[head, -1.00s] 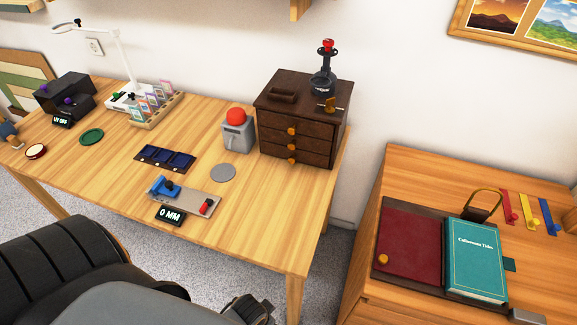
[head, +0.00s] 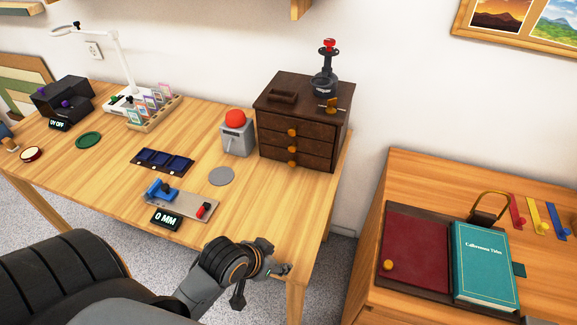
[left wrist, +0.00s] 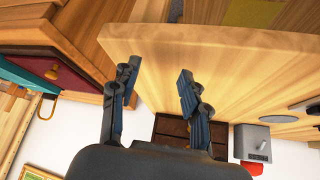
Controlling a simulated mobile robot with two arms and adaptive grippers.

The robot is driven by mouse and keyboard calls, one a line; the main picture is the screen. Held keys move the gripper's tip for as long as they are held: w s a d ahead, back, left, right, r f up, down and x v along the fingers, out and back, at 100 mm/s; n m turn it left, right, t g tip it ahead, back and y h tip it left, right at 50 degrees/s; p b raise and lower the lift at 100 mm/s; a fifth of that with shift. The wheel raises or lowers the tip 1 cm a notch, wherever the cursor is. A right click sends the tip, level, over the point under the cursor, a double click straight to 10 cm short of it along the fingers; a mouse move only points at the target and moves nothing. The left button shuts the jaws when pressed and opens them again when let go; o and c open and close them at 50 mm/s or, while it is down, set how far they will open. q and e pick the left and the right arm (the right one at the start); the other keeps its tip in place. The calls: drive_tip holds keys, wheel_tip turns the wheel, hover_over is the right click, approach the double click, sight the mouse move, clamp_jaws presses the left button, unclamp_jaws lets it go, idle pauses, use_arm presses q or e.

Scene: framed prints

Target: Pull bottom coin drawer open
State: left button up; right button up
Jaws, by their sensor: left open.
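The dark brown coin cabinet (head: 345,125) stands at the back right of the wooden table. Its three drawers look shut, each with an orange knob. The bottom coin drawer (head: 312,161) has its knob (head: 292,163) low on the front. My left gripper (head: 283,270) is near the table's front right corner, well short of the cabinet. In the left wrist view the fingers of my left gripper (left wrist: 156,80) are apart with nothing between them. The cabinet (left wrist: 172,126) shows there beyond the fingers, partly hidden by the gripper. My right gripper is not in view.
A grey box with a red dome (head: 236,135) stands left of the cabinet. A grey disc (head: 221,176) and a slide gauge (head: 185,203) lie in front. A side table (head: 420,170) with a teal book (head: 484,262) stands to the right. The tabletop before the drawers is clear.

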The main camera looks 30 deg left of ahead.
sight(291, 164)
use_arm(q)
drive_tip(key=w+a+t, duration=0.1)
drive_tip(key=w, duration=0.1)
drive_tip(key=w+a+r+t, duration=0.1)
drive_tip(key=w+a, duration=0.1)
drive_tip(key=w, duration=0.1)
drive_tip(key=w+a+n+t, duration=0.1)
drive_tip(key=w+a, duration=0.1)
drive_tip(key=shift+w+r, duration=0.35)
drive_tip(key=shift+w, duration=0.05)
drive_tip(key=w+a+r+n+t+y, duration=0.1)
drive_tip(key=w+a+r+n+t, duration=0.25)
drive_tip(key=w+a, duration=0.45)
drive_tip(key=shift+m+t, duration=0.25)
drive_tip(key=shift+m, duration=0.2)
drive_tip(key=x, duration=1.2)
drive_tip(key=shift+w+a+r, duration=0.15)
drive_tip(key=shift+w+a, duration=0.15)
drive_tip(key=shift+a, duration=0.05)
clamp_jaws()
